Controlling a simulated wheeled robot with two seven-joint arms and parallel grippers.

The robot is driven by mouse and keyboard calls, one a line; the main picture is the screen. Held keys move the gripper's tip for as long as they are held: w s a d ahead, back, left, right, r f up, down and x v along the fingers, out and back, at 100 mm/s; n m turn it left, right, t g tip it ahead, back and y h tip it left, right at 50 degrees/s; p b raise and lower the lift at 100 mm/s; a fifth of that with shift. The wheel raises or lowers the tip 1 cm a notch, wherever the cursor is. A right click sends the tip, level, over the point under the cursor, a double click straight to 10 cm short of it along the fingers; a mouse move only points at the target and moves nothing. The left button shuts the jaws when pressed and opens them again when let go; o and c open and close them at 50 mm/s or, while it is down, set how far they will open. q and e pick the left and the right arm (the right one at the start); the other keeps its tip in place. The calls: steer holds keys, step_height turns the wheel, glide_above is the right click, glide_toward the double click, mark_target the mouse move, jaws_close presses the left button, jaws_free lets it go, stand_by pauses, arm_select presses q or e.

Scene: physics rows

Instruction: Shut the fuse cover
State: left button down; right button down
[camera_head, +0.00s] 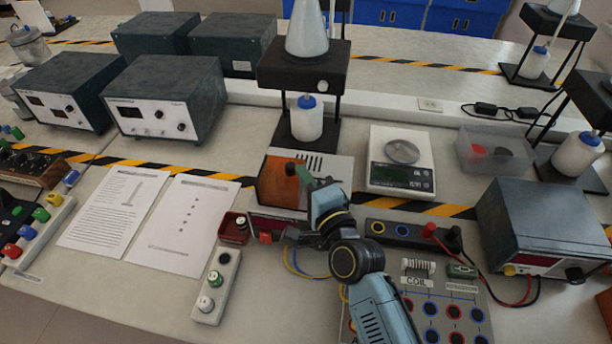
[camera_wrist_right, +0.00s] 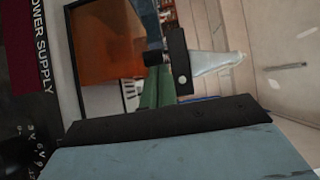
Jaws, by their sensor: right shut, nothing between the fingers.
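The fuse cover is an orange-brown see-through panel (camera_head: 272,186) on a small power supply (camera_head: 335,167) near the middle of the head view. The panel appears raised from the unit, but its exact angle is hard to tell. My right gripper (camera_head: 292,170) is shut and empty. Its dark tip overlaps the upper right of the panel; I cannot tell whether it touches. My right forearm hides part of the unit's front. My left gripper is not in view.
A scale (camera_head: 420,185) and a black burner stand (camera_head: 340,75) stand behind. A coil board (camera_head: 410,290) with cables lies at the front right. Paper sheets (camera_head: 185,225) lie flat further left.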

steer(key=d, duration=0.1)
steer(key=s+d+p, duration=0.1)
steer(key=d, duration=0.1)
steer(key=shift+d, duration=0.1)
steer(key=v, duration=1)
steer(key=shift+s+d, duration=0.15)
steer(key=shift+d, duration=0.1)
